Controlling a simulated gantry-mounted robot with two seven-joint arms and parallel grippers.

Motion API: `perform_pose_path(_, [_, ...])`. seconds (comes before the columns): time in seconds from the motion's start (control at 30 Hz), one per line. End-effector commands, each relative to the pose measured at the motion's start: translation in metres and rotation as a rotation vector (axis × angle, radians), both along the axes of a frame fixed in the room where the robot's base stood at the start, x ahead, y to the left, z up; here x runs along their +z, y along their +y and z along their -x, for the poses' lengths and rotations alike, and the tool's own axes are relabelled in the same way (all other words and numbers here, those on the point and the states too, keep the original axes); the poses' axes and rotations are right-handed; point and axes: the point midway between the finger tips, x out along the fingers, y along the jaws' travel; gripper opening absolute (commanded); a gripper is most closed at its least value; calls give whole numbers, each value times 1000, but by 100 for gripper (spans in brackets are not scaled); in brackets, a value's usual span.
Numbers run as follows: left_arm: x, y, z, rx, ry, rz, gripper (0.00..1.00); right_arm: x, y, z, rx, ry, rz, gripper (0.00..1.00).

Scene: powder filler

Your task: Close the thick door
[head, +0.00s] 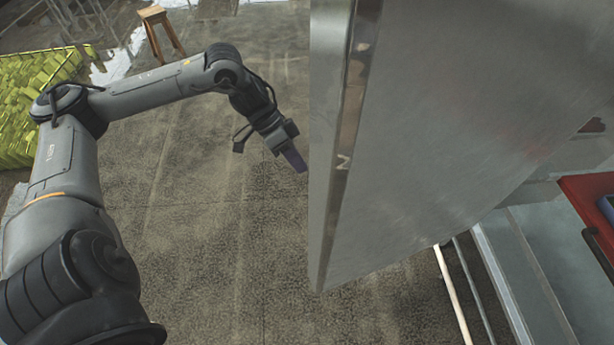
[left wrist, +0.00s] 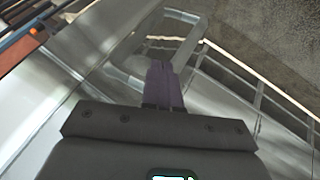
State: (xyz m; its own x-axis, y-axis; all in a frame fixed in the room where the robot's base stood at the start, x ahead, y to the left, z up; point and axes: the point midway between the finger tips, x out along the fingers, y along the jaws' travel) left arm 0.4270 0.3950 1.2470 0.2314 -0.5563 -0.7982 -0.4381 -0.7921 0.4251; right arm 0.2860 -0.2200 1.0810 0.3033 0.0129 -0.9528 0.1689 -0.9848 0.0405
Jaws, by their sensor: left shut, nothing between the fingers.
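The thick door (head: 440,130) is a large brushed metal panel filling the right half of the head view. It stands open, with its narrow edge (head: 345,130) towards the left. My left gripper (head: 299,163) is just left of that edge in the head view, fingers pointing down and right; I cannot tell whether it touches the door. In the left wrist view its purple fingers (left wrist: 161,70) are shut together and empty. A pale rectangular loop, like a handle (left wrist: 190,42), shows around and beyond the fingertips. My right gripper is not in view.
A metal frame with pale rails (head: 460,285) lies below the door, and a red part (head: 590,205) is at the right edge. A wooden stool (head: 160,30) and a yellow-green pile (head: 40,95) stand at the back left. The floor between is clear.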

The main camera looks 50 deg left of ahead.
Motion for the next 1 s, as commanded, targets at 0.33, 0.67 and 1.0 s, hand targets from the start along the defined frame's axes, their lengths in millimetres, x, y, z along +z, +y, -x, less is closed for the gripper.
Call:
perform_pose_path(0.33, [-14,-35,3,-3,2,-1,0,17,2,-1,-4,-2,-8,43])
perform_pose_path(0.67, [-16,-50,7,-1,2,-1,0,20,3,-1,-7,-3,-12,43])
perform_pose_path(1.0, [-16,-50,7,-1,2,-1,0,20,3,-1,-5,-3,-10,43])
